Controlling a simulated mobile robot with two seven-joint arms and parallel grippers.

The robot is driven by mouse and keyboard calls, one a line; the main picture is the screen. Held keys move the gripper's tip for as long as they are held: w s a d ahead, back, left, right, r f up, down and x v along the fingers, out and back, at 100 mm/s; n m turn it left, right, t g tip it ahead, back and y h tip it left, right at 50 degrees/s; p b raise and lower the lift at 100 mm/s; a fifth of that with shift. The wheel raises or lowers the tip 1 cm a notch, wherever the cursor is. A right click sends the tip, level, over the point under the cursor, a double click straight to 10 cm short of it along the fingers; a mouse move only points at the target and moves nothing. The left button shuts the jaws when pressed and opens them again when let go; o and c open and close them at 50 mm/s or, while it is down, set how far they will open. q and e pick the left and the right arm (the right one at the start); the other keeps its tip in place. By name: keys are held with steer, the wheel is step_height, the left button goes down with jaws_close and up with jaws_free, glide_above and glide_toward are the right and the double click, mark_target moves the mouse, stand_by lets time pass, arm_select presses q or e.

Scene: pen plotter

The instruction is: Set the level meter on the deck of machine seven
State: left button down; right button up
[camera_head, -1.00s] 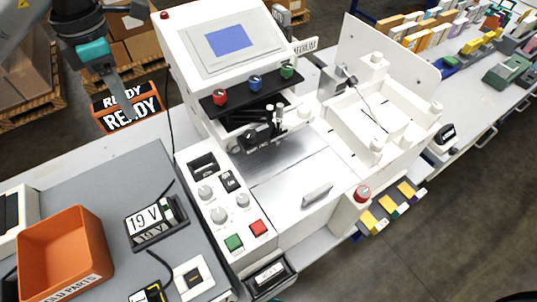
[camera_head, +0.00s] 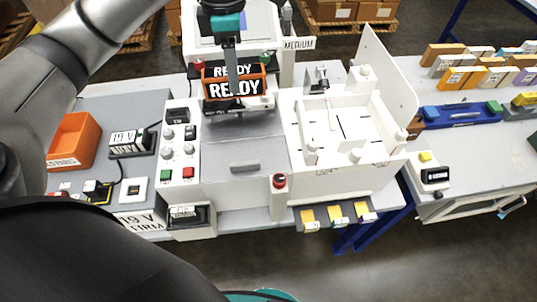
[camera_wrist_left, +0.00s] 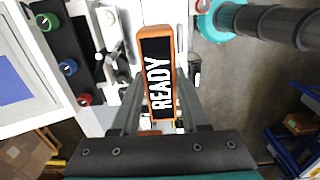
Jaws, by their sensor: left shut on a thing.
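My left gripper (camera_head: 232,88) is shut on an orange-cased meter with a black face reading READY (camera_head: 233,105). I take this as the level meter. It hangs in front of the white machine (camera_head: 200,45), hiding much of its front panel. In the left wrist view the meter (camera_wrist_left: 157,75) sits between the two dark fingers (camera_wrist_left: 155,110). Below it in the head view is the machine's light grey deck (camera_head: 240,152), with a grey handle near its front edge. The deck's back is partly hidden. No number seven is readable. My right gripper is not visible.
A white open tray with corner posts (camera_head: 312,158) stands right of the deck. A red button (camera_head: 279,181) is at the deck's front right corner. My left arm covers the left side.

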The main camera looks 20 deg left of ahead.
arm_select(q)
steer(key=shift+d+f, duration=0.1)
steer(key=shift+f, duration=0.2)
step_height(320, 180, down, 19)
steer(key=shift+f, duration=0.2)
steer(key=shift+f, duration=0.15)
steer(key=shift+c, duration=2.1)
jaws_free()
step_height(320, 180, up, 12)
steer(key=b, duration=0.1)
steer(key=shift+r, duration=0.2)
